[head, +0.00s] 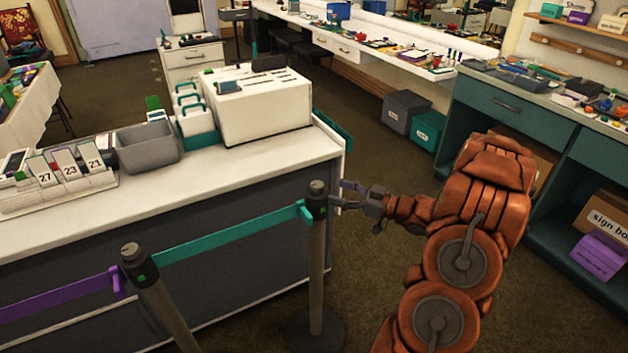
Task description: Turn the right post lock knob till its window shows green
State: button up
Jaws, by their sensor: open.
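The right post (316,265) stands upright in front of the white-topped counter, with a dark head (317,197). A small green patch shows on the front of that head; it is too small to tell exactly whether it is the lock window. The rounded top looks like the knob, but its turn cannot be read. My gripper (342,195) is open, just right of the head, with its fingers pointing left at it. I cannot tell whether a fingertip touches it. A teal belt (230,236) runs left from the right post to the left post (165,310).
The left post also has a small green patch, and a purple belt (60,297) leaves it leftward. The counter (235,165) behind carries a grey bin (146,148) and a white box (260,108). A teal cabinet (500,105) stands right. Carpet is clear beyond my gripper.

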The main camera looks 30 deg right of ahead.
aim_at(317, 184)
jog(key=shift+p+x, duration=1)
jog(key=shift+x, duration=2.7)
jog(key=shift+a+r, duration=0.1)
jog(key=shift+r, duration=0.05)
jog(key=c, duration=1.2)
jog(key=shift+o, duration=0.2)
jog(key=shift+n+g+y, duration=0.7)
jog(key=shift+n+y, duration=0.1)
jog(key=shift+y, duration=0.5)
jog(key=o, duration=1.2)
jog(key=shift+c, duration=0.2)
